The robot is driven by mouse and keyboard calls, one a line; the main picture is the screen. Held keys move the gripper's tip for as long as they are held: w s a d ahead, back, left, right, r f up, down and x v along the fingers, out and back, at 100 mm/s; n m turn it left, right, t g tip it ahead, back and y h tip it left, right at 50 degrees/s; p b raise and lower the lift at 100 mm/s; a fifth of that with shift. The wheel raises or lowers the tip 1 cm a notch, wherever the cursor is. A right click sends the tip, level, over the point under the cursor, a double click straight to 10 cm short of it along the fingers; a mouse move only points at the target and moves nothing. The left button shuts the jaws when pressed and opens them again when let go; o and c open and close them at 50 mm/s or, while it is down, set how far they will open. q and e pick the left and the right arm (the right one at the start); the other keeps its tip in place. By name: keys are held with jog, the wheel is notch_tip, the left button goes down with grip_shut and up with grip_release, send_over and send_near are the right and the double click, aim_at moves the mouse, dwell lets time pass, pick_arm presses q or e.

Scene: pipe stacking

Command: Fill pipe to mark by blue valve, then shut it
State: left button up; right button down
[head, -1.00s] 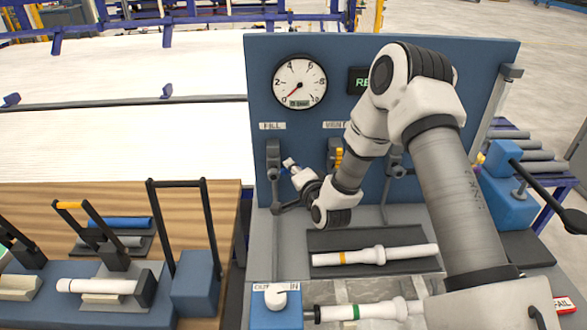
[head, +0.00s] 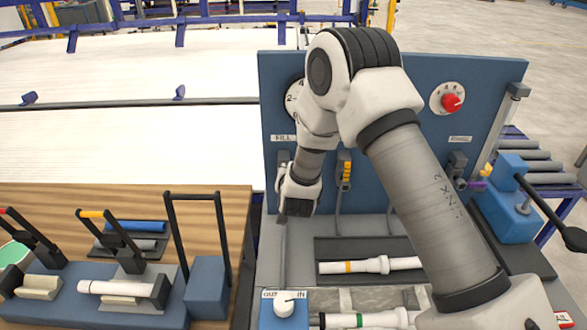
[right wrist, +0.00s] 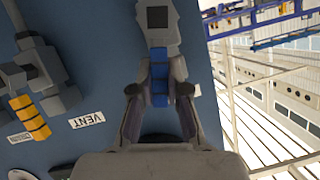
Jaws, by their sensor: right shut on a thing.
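The blue valve handle (right wrist: 160,90) sits on a grey valve body (right wrist: 157,20) on the blue panel, under the FILL label (head: 283,138). My right gripper (right wrist: 160,88) is shut on this handle, one finger on each side. In the head view my own wrist hides the fingers and the handle. The dial gauge (head: 292,90) is almost wholly covered by my right arm, so its needle and mark cannot be read. A white pipe with an orange band (head: 370,266) lies in a dark tray. A white pipe with a green band (head: 365,320) lies in front. My left gripper is out of view.
The yellow vent valve (head: 345,170) stands just right of my right wrist; its VENT label (right wrist: 87,120) shows in the wrist view. A red knob (head: 452,103) is on the panel's right. A wooden bench (head: 237,220) with clamps stands left. A white selector knob (head: 284,303) is in front.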

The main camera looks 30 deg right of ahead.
jog(key=shift+w+a+r+n+g+h+p, duration=0.1)
jog(key=shift+w+a+n+g+h+p, duration=0.15)
jog(key=shift+n, duration=0.25)
jog(key=shift+w+a+r+n+g+h+p, duration=0.1)
jog(key=shift+w+a+n+g+h+p, duration=0.05)
jog(key=shift+a+n+h+p, duration=0.3)
jog(key=shift+d, duration=0.1)
jog(key=c, duration=1.1)
grip_release()
jog(key=shift+w+f, duration=0.1)
jog(key=shift+c, duration=0.2)
jog(key=v, duration=1.2)
